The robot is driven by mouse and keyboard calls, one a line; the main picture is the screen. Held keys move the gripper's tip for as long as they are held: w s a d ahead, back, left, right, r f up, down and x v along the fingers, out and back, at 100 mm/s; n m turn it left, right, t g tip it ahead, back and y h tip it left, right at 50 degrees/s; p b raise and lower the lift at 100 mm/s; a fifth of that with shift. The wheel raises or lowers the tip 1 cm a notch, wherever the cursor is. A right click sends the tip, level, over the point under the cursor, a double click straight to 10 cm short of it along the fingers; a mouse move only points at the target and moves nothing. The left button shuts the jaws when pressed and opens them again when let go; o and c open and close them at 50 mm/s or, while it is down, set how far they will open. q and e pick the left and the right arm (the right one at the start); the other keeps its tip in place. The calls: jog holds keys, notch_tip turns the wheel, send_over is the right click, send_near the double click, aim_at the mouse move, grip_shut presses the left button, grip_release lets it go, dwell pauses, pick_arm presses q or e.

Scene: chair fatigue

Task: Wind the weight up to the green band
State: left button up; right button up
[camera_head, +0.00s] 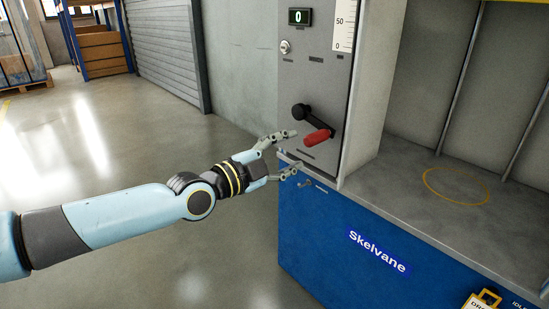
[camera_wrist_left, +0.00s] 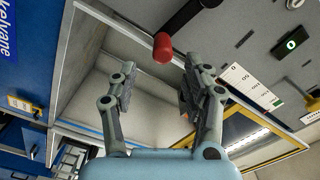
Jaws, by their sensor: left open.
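A black crank (camera_head: 300,111) with a red handle (camera_head: 318,137) sits on the grey front panel of the blue "Skelvane" machine. The handle points down and to the right of its hub. My left gripper (camera_head: 290,152) is open and empty just left of the handle, its fingers pointing toward the panel. In the left wrist view the red handle (camera_wrist_left: 162,48) shows beyond and between the open fingertips (camera_wrist_left: 160,78), apart from them. My right gripper is out of view.
A display (camera_head: 300,16) reads 0 above a silver key switch (camera_head: 285,47). A grey bench (camera_head: 395,182) with a yellow ring (camera_head: 455,186) lies right of the panel. A yellow tag (camera_head: 480,301) hangs at the lower right.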

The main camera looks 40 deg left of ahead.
pick_arm(q)
jog(key=s, duration=0.3)
jog(key=shift+s+a, duration=0.1)
jog(key=shift+s, duration=0.05)
dwell(0.4)
